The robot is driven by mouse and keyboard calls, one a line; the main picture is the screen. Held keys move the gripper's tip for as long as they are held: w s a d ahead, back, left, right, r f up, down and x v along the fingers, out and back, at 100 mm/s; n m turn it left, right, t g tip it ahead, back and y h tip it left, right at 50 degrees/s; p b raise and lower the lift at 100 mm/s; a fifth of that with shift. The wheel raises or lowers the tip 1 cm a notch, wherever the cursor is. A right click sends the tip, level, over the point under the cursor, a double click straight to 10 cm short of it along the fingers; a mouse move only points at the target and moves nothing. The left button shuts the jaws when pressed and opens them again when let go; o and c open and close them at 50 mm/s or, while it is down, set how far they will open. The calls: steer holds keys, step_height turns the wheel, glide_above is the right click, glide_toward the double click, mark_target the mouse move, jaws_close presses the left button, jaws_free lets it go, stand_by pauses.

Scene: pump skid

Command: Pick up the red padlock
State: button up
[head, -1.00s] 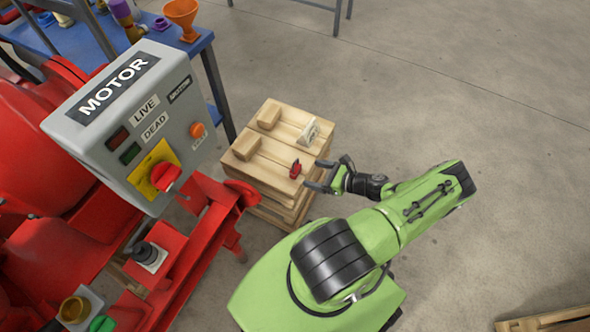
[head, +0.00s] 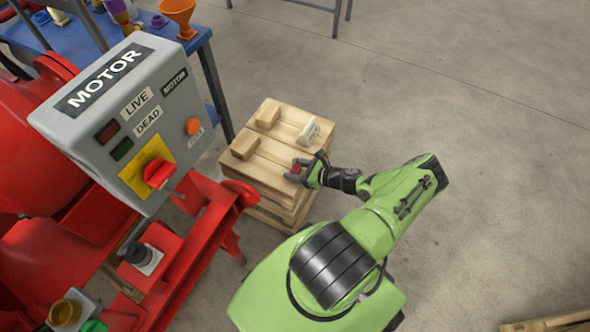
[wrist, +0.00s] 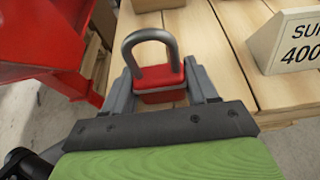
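The red padlock (head: 296,168) is on the front part of the wooden pallet stack (head: 273,186), partly hidden by my gripper in the head view. In the wrist view the padlock (wrist: 160,88) shows a red body and a grey shackle rising toward the camera. My gripper (head: 294,170) reaches in from the right, one finger on each side of the padlock body. In the wrist view the fingers (wrist: 160,82) lie close along both sides of the body. They look spread, and I cannot tell whether they touch it.
A white wedge-shaped sign (head: 310,130) stands on the pallet near my gripper. Two wooden blocks (head: 245,147) lie on the same top. The red skid frame (head: 215,205) and grey motor box (head: 118,115) stand left.

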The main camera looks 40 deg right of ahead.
mark_target(296, 160)
steer(key=c, duration=0.4)
step_height(296, 160, up, 10)
steer(key=p, duration=0.4)
steer(key=shift+r, duration=0.1)
stand_by(0.5)
